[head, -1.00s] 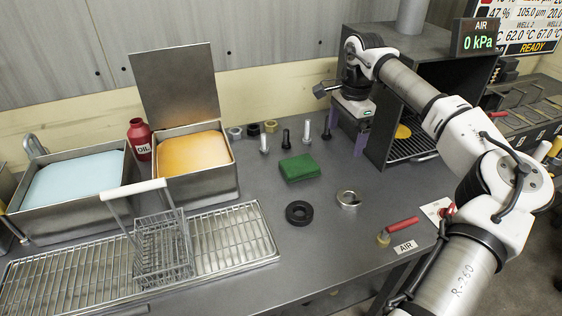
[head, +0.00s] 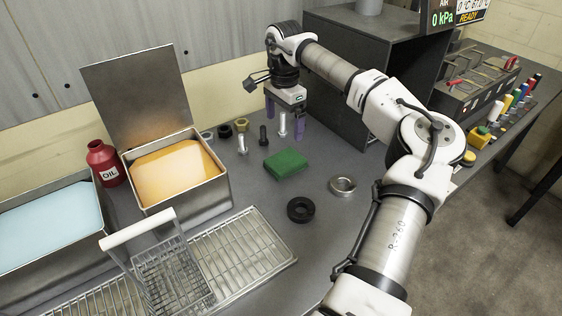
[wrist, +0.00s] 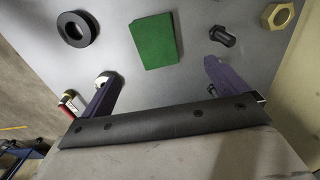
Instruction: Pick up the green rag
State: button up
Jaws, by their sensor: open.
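The green rag (head: 286,163) lies folded into a flat block on the grey bench in the head view. It also shows in the wrist view (wrist: 153,41), beyond the fingers and roughly between their directions. My gripper (head: 284,128) is open and empty. It points down above the bench, behind the rag in the head view, near the upright bolts. In the wrist view its two purple fingers (wrist: 160,80) are spread apart, and neither touches the rag.
A silver bolt (head: 242,144) and a dark bolt (head: 263,136) stand near the rag. A black ring (head: 300,209) and a metal ring (head: 342,186) lie in front of it. An open orange-filled tank (head: 178,172) stands left, a dark box-like cabinet (head: 350,75) behind right.

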send_over(286, 159)
jog(key=f, duration=0.6)
jog(key=shift+w+a+f+p, duration=0.2)
jog(key=shift+a+f+p, duration=0.1)
jog(key=shift+p, duration=0.1)
jog(key=shift+s+d+f+p, duration=0.1)
jog(key=shift+f+p, duration=0.15)
jog(key=shift+f, duration=0.65)
jog(key=shift+w+d+f+p, duration=0.1)
jog(key=shift+f+p, duration=0.2)
jog(key=shift+f, duration=0.6)
jog(key=shift+s+d+f+p, duration=0.1)
jog(key=shift+f+p, duration=0.15)
jog(key=shift+f, duration=0.65)
jog(key=c, duration=1.1)
jog(key=shift+o, duration=0.2)
jog(key=shift+r, duration=0.1)
notch_tip(286, 159, up, 20)
jog(key=b, duration=0.2)
